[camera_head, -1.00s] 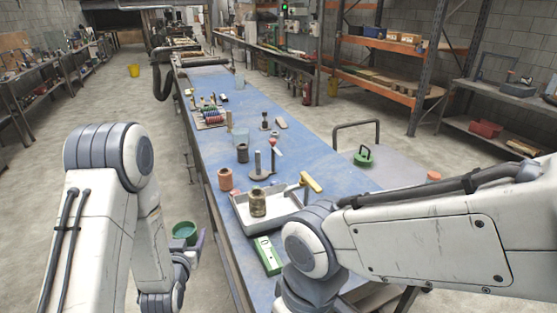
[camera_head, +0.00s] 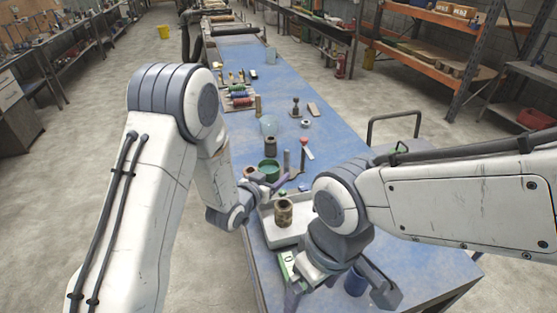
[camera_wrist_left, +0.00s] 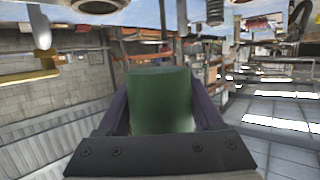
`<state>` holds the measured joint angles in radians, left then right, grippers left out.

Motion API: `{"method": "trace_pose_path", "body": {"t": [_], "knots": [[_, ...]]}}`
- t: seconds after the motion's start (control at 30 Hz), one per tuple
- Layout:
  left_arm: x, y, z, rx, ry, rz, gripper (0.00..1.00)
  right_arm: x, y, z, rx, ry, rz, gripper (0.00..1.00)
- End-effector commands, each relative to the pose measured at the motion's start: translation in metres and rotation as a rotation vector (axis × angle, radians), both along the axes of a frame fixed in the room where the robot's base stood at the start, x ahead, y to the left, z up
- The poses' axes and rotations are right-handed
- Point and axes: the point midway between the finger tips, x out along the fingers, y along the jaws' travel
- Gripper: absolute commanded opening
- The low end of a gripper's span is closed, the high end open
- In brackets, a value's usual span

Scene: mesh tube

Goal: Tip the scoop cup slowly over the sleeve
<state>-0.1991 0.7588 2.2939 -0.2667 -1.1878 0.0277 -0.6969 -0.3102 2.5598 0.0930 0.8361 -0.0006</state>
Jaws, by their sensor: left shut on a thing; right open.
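The green scoop cup (camera_head: 268,168) is held between the purple fingers of my left gripper (camera_head: 267,178), and it fills the middle of the left wrist view (camera_wrist_left: 160,100). Its dark mouth faces up in the head view, with no clear tilt. A brown, worn-looking cylinder (camera_head: 283,213), which looks like the sleeve, stands upright in the pale tray (camera_head: 270,232). The cup is behind and slightly left of it, apart from it. My right gripper (camera_head: 340,290) is open over the near end of the bench, in front of the tray. The cup's contents cannot be made out.
A green box (camera_head: 287,264) lies before the tray, partly covered by my right gripper. A blue cylinder (camera_head: 355,283) stands near that gripper. A post on a base (camera_head: 302,157) and a dark cylinder (camera_head: 271,146) stand behind the cup. The blue bench (camera_head: 340,140) is clear farther right.

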Motion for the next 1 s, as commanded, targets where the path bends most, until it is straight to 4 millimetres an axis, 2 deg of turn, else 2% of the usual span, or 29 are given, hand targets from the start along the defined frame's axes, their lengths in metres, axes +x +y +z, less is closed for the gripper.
{"method": "trace_pose_path", "body": {"t": [0.03,0.17,0.6,1.0], "knots": [[0.001,-0.008,0.009,0.005,-0.002,-0.024,0.03,0.000,0.000,0.007,0.000,0.000,0.000,0.94],[0.003,-0.015,0.011,0.044,-0.022,-0.048,0.03,0.000,0.000,0.008,0.000,0.000,0.000,0.94],[0.011,0.004,0.004,0.416,-0.213,-0.041,0.03,0.000,0.000,0.003,-0.001,0.001,-0.001,0.94],[0.013,0.007,0.004,0.475,-0.245,-0.041,0.03,0.000,0.000,0.003,-0.001,0.001,-0.001,0.94]]}}
